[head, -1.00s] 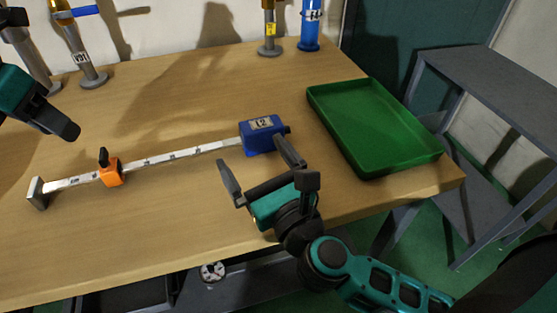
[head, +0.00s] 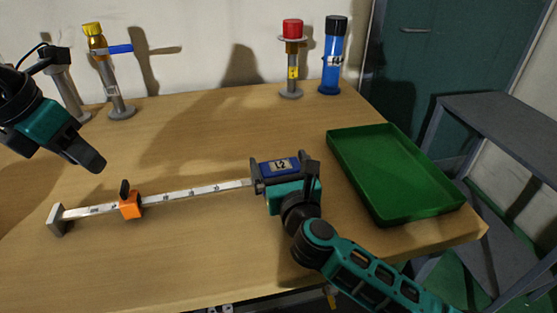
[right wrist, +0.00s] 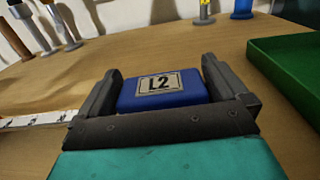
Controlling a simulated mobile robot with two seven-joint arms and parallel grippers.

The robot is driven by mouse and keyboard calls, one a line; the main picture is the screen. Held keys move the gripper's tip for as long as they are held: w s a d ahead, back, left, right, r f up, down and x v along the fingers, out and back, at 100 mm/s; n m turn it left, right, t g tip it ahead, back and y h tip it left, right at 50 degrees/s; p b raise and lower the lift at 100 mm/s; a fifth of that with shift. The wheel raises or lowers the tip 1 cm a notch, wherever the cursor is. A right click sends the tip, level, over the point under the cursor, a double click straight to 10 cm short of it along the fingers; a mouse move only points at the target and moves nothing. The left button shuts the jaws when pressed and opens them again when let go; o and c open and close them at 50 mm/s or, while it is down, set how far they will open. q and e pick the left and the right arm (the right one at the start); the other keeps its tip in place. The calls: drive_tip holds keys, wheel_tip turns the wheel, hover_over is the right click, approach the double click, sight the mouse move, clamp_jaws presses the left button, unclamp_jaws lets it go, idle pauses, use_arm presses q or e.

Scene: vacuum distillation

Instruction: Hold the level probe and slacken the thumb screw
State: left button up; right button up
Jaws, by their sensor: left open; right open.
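The level probe lies on the wooden table, with a blue head marked L2 (head: 279,167) at its right end and a white graduated bar (head: 180,194) running left to a grey end plate (head: 57,219). An orange slider (head: 131,207) with a dark upright thumb screw (head: 125,188) sits on the bar. My right gripper (head: 284,172) is open, its fingers on either side of the blue head, which also shows between them in the right wrist view (right wrist: 162,90); I cannot tell if they touch it. My left gripper (head: 95,160) is above the table, apart from the slider; its fingers are partly hidden.
A green tray (head: 420,214) lies at the table's right side. At the back stand a blue cylinder (head: 333,65), a red-topped post (head: 292,60) and a yellow-topped post with a blue lever (head: 110,80). A grey shelf (head: 500,130) stands right of the table.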

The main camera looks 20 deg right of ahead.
drive_tip(key=shift+w, duration=0.75)
drive_tip(key=shift+c, duration=0.2)
